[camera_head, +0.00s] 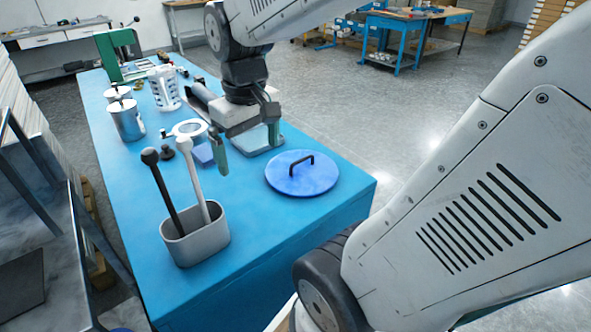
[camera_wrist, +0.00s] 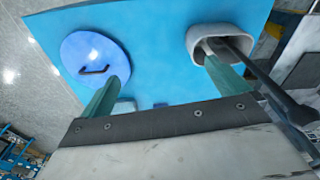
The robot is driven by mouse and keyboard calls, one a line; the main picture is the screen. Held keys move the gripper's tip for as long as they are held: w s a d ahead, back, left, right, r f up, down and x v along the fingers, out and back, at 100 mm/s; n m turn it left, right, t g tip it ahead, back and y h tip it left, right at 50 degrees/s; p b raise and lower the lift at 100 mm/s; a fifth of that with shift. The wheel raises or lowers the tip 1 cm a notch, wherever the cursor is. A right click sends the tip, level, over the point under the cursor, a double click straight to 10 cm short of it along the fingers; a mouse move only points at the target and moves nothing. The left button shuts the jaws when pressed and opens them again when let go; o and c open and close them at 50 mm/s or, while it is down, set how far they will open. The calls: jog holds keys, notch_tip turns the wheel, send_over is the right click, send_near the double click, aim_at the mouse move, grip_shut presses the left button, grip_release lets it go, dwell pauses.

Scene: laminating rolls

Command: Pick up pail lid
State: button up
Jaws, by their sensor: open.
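The pail lid (camera_head: 292,184) is a round blue disc with a black bar handle across its top. It lies flat on the blue table near the right edge, and its handle is clear. It also shows in the wrist view (camera_wrist: 85,52) at the upper left, with one fingertip overlapping its edge in the picture. My gripper (camera_head: 247,150) is open and empty, to the left of the lid and above the table in the head view. Its two green fingers (camera_wrist: 163,85) are spread wide in the wrist view.
A grey bin (camera_head: 197,245) with one black and one pale long-handled tool stands at the table's front. The blue table (camera_head: 270,235) is bare between bin and lid.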

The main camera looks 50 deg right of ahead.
jog(key=w+d+f+m, duration=0.1)
jog(key=w+d+f, duration=0.3)
jog(key=d, duration=0.5)
send_over(302, 160)
jog(key=shift+m+g, duration=0.4)
jog(key=f, duration=0.6)
jog(key=shift+w+a, duration=0.3)
jog(key=shift+a, duration=0.1)
jog(key=f, duration=0.2)
jog(key=d+f, duration=0.1)
jog(key=f, duration=0.5)
jog(key=shift+s+d, duration=0.15)
jog(key=shift+f, duration=0.25)
jog(key=c, duration=0.9)
